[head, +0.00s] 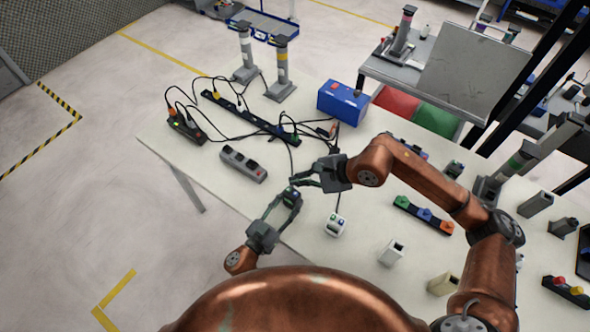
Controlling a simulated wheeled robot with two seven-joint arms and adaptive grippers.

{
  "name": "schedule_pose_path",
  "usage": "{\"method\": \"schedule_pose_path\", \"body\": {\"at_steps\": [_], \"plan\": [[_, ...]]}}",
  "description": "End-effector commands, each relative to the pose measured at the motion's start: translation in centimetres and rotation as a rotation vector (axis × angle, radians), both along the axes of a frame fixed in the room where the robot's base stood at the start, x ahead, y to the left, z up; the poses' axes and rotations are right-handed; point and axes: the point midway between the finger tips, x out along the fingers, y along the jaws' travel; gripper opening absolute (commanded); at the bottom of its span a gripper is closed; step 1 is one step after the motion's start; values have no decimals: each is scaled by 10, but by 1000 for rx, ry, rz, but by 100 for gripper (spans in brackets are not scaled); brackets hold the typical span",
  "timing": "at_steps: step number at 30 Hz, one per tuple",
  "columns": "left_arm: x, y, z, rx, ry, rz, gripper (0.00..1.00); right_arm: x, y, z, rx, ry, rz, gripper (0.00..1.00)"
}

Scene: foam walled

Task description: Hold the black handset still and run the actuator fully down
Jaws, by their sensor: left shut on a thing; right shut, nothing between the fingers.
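The black handset (292,199), with small coloured buttons on its top face, is at the front edge of the white table. My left gripper (288,205) is shut on it, with fingers along its sides. My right gripper (298,180) comes in from the right, shut and empty, its fingertips close above the far end of the handset; I cannot tell if they touch. Two grey column actuators stand at the table's back, one with white bands (245,55) and one with a yellow band (281,72). Which one the handset's cable leads to is unclear.
A white handset (335,225) lies right of my grippers. A grey socket strip (243,164), a long black power strip (250,118) and tangled cables lie to the left and behind. A blue box (343,102) stands at the back. A button strip (423,215) lies to the right.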

Motion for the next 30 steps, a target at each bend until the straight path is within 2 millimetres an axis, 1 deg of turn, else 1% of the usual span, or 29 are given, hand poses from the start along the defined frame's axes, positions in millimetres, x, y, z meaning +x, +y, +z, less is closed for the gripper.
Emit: {"method": "schedule_pose_path", "body": {"at_steps": [1,9,19,23,30], "plan": [[0,0,0,0,0,0,40,0,0,0,0,0,0,0],[0,0,0,0,0,0,59,0,0,0,0,0,0,0],[-3,2,-1,1,1,0,59,0,0,0,0,0,0,0],[-15,11,-1,0,2,1,59,0,0,0,0,0,0,0],[-56,41,-1,1,3,1,59,0,0,0,0,0,0,0]]}}
